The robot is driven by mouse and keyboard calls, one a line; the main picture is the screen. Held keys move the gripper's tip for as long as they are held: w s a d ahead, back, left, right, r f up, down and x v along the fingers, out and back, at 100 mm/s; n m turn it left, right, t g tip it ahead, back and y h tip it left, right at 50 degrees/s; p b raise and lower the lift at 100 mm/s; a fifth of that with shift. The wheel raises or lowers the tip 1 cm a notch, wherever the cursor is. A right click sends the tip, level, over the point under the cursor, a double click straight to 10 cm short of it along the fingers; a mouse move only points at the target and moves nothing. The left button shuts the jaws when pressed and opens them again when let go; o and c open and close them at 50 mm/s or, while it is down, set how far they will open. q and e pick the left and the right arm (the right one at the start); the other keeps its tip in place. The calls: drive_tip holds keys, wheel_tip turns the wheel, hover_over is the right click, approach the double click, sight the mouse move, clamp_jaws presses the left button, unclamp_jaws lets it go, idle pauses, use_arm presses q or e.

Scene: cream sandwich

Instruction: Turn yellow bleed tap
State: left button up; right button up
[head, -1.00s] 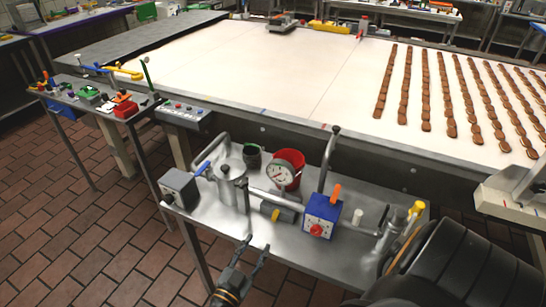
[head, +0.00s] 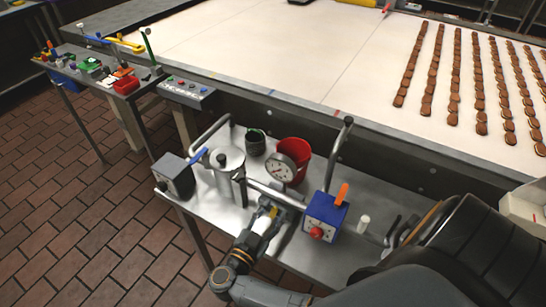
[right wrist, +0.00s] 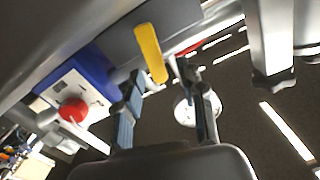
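The yellow bleed tap (right wrist: 152,52) is a short rounded lever on a grey body, seen in the right wrist view. Its lower end lies between the tips of my right gripper (right wrist: 163,80), which is open with a finger on each side. I cannot tell whether either finger touches it. In the head view my right gripper (head: 268,208) is at the pipework, below the pressure gauge (head: 282,167), and mostly covers the tap; only a bit of yellow shows there. My left gripper is not in view.
A blue box (head: 325,212) with a red knob and orange lever stands close right of my right gripper. A steel pot (head: 227,172) with a blue lever is to its left. A red bucket (head: 301,153) is behind. The conveyor (head: 280,65) lies beyond.

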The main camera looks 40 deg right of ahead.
clamp_jaws()
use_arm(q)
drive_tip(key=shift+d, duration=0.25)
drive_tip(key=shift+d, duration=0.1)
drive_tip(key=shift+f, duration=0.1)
use_arm(e)
drive_tip(key=shift+s+f, duration=0.1)
drive_tip(key=shift+s+d+m, duration=0.1)
drive_tip(key=shift+m, duration=0.3)
drive_tip(key=m, duration=0.1)
drive_tip(key=s+m+b, duration=0.1)
drive_tip(key=f+m+b, duration=0.1)
drive_tip(key=m, duration=0.1)
drive_tip(key=shift+s+d, duration=0.2)
drive_tip(key=shift+d, duration=0.05)
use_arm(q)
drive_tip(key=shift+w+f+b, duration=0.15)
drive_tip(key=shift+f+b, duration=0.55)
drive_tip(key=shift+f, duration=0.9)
use_arm(e)
drive_tip(key=shift+s+d+f+m, duration=0.1)
drive_tip(key=shift+s+m, duration=0.05)
drive_tip(key=shift+m, duration=0.4)
drive_tip(key=shift+s+f+m, duration=0.1)
drive_tip(key=shift+m, duration=0.45)
